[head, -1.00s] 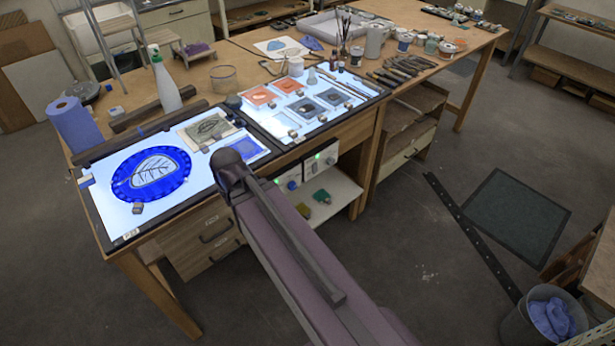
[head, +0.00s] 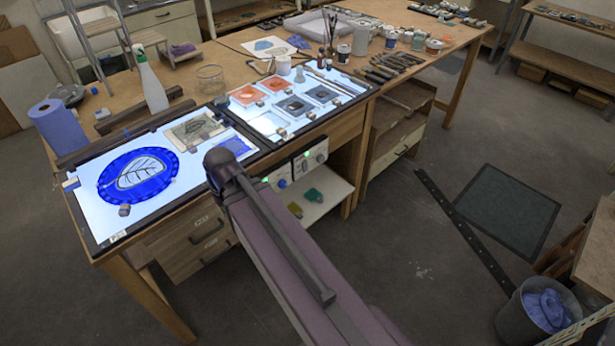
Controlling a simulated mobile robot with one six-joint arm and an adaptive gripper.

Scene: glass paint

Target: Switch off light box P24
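Two lit light boxes lie side by side on the workbench. The right light box (head: 268,124) glows under several orange and grey squares. A small tag (head: 118,236) sits on the left box's front corner; its writing is too small to read. Two white control units, a left one (head: 279,181) and a right one (head: 312,159), hang under the bench edge with knobs and green lights. My arm's dark joint covers part of the left box's front edge. My gripper is not visible.
A shelf (head: 325,200) with green and yellow items is below the control units. A spray bottle (head: 152,85) and blue paper roll (head: 60,128) stand behind the left box. A bucket (head: 535,310) with blue cloth and a dark mat (head: 508,210) are on the floor at right.

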